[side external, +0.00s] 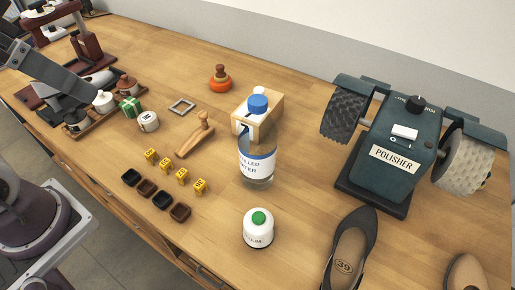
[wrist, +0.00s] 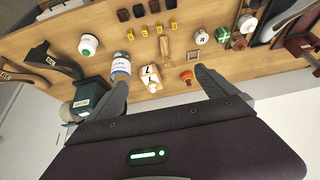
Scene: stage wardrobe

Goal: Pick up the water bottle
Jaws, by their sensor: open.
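The water bottle (side external: 257,160) stands upright near the middle of the bench in the side external view. It is clear, with a blue cap and a white label with a blue band, partly readable. It also shows in the wrist view (wrist: 120,66), close beside the tip of the left-hand finger in the picture. My gripper (wrist: 161,79) has its two fingers spread wide, with nothing held between them. The bottle appears beyond the fingers; their exact distance from it is unclear. In the side external view I cannot clearly make out the fingers.
A wooden box (side external: 270,106) stands right behind the bottle. A green-capped white bottle (side external: 258,232) stands in front. The polisher (side external: 392,150) and a shoe (side external: 349,250) are at right. A wooden-handled tool (side external: 197,137), yellow markers and small dark trays lie to the left.

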